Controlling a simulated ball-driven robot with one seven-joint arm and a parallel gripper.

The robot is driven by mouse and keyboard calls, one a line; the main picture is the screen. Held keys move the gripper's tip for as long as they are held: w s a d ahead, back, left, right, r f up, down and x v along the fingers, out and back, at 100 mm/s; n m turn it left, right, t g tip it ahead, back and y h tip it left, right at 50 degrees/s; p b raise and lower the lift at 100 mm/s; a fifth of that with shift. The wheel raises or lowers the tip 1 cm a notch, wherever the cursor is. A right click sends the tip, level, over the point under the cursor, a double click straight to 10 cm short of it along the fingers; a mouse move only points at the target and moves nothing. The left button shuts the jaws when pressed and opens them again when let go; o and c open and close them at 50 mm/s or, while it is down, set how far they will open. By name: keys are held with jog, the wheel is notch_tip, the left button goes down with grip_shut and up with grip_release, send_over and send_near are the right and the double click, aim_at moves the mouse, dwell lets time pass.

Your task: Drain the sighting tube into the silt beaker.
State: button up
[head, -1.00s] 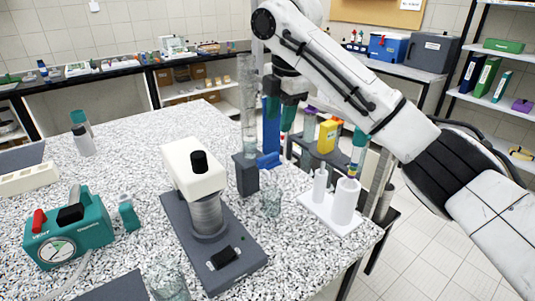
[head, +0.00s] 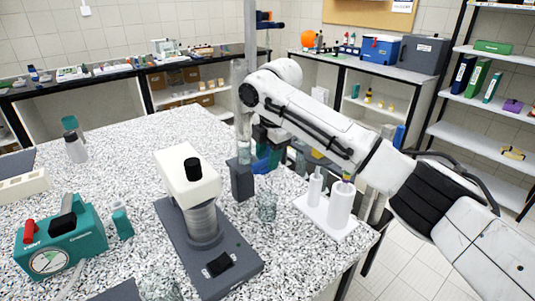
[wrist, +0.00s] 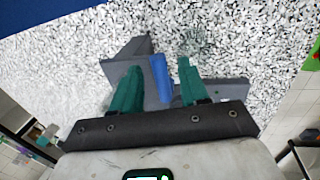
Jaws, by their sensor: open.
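The sighting tube (head: 241,105) is a tall clear cylinder standing upright in a dark grey block (head: 242,182) near the table's far right edge. A blue lever-like part (head: 260,166) sits low beside the block. It also shows in the wrist view (wrist: 161,78), between my gripper's green fingers. My gripper (wrist: 160,66) is open, one finger on each side of the blue part; I cannot tell whether either touches it. A clear glass beaker (head: 267,207), likely the silt beaker, stands on the table just in front of the block. Its contents are not clear.
A grey sieve shaker (head: 202,220) with a white head stands left of the beaker. A white tray with two white cylinders (head: 340,205) is to the right. A teal gauge box (head: 60,240) and another clear beaker (head: 160,284) are at front left.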

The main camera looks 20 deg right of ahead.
jog(key=shift+c, duration=0.2)
grip_shut()
jog(key=shift+s+m+p, duration=0.15)
jog(key=shift+m+p, duration=0.15)
jog(key=shift+p, duration=0.15)
jog(key=m+p, duration=0.2)
jog(key=s+m+h+p, duration=0.1)
jog(key=m+p, duration=0.2)
jog(key=s+m+p, duration=0.1)
jog(key=m+p, duration=0.2)
jog(key=shift+s+a+h, duration=0.1)
jog(key=shift+a+h, duration=0.2)
jog(key=shift+m, duration=0.3)
jog(key=shift+o, duration=0.2)
grip_release()
